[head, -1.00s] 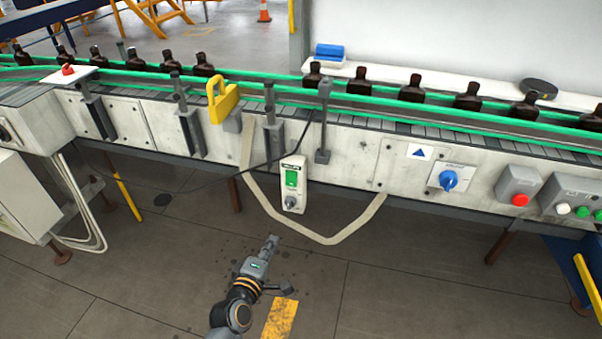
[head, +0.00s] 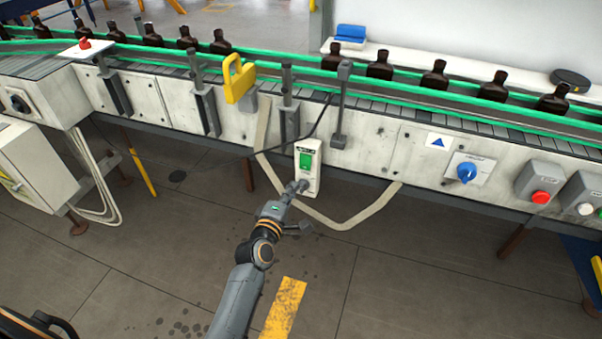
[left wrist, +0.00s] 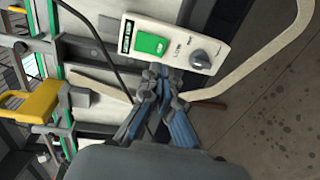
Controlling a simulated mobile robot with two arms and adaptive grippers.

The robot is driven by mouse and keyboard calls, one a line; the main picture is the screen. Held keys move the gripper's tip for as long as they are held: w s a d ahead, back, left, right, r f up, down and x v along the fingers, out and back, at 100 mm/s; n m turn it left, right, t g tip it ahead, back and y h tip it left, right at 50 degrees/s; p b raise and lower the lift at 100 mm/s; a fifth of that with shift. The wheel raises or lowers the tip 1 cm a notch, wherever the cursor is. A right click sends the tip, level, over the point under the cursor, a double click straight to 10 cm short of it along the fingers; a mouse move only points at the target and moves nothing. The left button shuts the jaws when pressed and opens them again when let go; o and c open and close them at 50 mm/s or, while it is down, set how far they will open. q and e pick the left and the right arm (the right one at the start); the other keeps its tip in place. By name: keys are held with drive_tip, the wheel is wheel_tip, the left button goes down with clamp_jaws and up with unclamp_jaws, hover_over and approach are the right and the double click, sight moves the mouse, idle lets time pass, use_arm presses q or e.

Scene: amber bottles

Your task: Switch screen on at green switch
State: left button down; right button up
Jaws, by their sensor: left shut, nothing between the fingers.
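The white switch box (head: 309,179) hangs on the front of the conveyor, with a bright green switch (head: 306,161) in its upper part and a grey knob below. In the left wrist view the green switch (left wrist: 153,44), the grey knob (left wrist: 200,60) and a small dark green-edged display (left wrist: 126,36) on the box show clearly. My left gripper (head: 297,188) is shut and empty, its tips at the lower part of the box, below the green switch. In the left wrist view its fingertips (left wrist: 158,72) lie just beside the box edge; I cannot tell whether they touch. My right gripper is not in view.
A conveyor with green rails (head: 400,88) carries several amber bottles (head: 433,75). A yellow handle (head: 238,79) sticks out left of the box. A blue rotary switch (head: 466,172) and a red button (head: 541,197) are to the right. A pale cable loop (head: 343,224) hangs below the box.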

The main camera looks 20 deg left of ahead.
sight(304, 168)
use_arm(q)
drive_tip(key=w, duration=0.5)
drive_tip(key=w+f, duration=0.1)
drive_tip(key=w, duration=0.1)
drive_tip(key=shift+w+d, duration=0.15)
drive_tip(key=shift+w, duration=0.25)
drive_tip(key=f+b, duration=0.1)
drive_tip(key=b, duration=0.2)
drive_tip(key=shift+w, duration=0.15)
drive_tip(key=shift+r+p, duration=0.35)
drive_tip(key=shift+r, duration=0.05)
